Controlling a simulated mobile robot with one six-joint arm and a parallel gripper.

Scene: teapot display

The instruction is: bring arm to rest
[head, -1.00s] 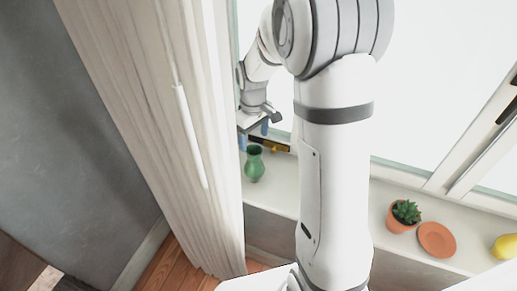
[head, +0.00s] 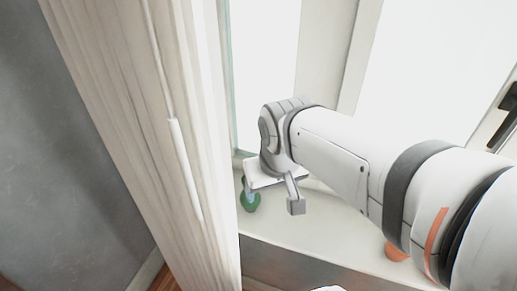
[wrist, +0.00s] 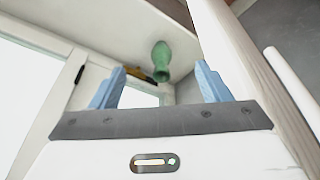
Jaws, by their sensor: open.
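My arm (head: 335,150) reaches in from the right side of the head view, with its wrist bent down over the window sill. My gripper (wrist: 160,68) shows in the wrist view with two blue fingers spread apart and nothing between them touching either finger. In the head view the gripper is mostly hidden under the wrist. A green vase (head: 250,203) stands on the sill just below it. The vase also shows in the wrist view (wrist: 162,58), beyond the fingers and apart from them; that view looks upside down.
A pale curtain (head: 120,110) hangs close to the left of the wrist. The window sill (head: 310,235) is bare between the vase and a terracotta pot (head: 396,252), which my arm mostly hides. A dark and yellow object (wrist: 140,74) lies near the vase.

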